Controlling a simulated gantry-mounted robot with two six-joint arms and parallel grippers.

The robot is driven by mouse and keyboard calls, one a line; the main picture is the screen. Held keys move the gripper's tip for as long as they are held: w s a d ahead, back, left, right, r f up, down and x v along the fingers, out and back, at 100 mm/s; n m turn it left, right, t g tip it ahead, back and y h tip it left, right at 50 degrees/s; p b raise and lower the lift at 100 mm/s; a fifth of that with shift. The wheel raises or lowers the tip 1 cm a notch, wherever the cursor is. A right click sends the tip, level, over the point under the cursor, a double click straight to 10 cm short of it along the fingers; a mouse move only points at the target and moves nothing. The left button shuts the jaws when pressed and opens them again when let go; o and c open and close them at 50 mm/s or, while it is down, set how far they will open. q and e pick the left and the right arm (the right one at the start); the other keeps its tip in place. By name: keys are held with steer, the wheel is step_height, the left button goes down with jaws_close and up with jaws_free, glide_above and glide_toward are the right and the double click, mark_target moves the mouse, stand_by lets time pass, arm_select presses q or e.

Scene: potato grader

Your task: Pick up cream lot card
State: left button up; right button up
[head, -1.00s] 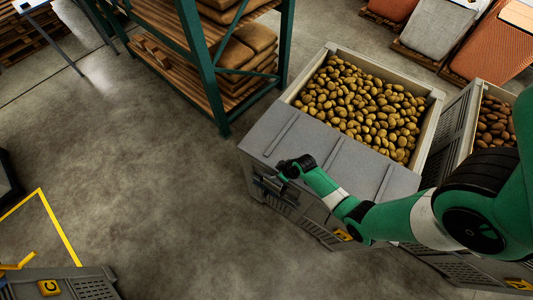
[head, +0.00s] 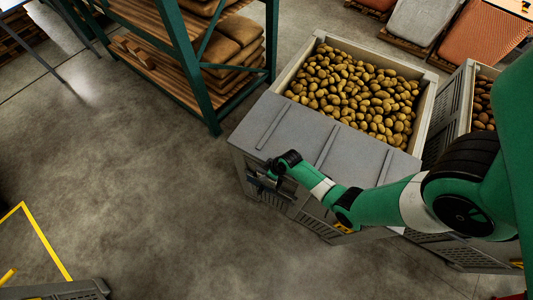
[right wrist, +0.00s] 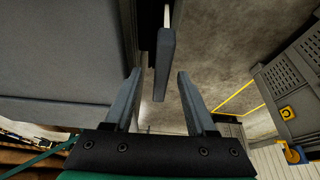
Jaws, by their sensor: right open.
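My right gripper (right wrist: 158,95) is open in the right wrist view, its two grey fingers apart. A dark grey upright piece (right wrist: 165,65) stands just beyond and between the fingertips, not visibly gripped. A thin pale strip (right wrist: 167,14) shows above it; it may be the cream lot card seen edge-on, but I cannot tell. In the head view my right gripper (head: 262,184) is at the front left of the grey-lidded potato crate (head: 292,126). The card cannot be made out there, as the gripper is small and dark. My left gripper is not in view.
The crate's grey side fills the left of the wrist view. A second potato crate (head: 453,110) stands at the right, and a green shelf rack (head: 207,75) with sacks behind. Open concrete floor (head: 120,180) lies to the left. A grey crate (right wrist: 292,85) shows across the floor.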

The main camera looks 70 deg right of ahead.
steer(key=b+x, duration=0.1)
steer(key=x, duration=0.2)
steer(key=shift+s+a+f+b, duration=0.15)
steer(key=shift+f+b, duration=0.1)
steer(key=shift+b, duration=0.05)
steer(key=shift+w+f, duration=0.2)
steer(key=shift+f, duration=0.05)
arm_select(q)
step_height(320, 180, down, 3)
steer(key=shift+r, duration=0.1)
arm_select(e)
jaws_close()
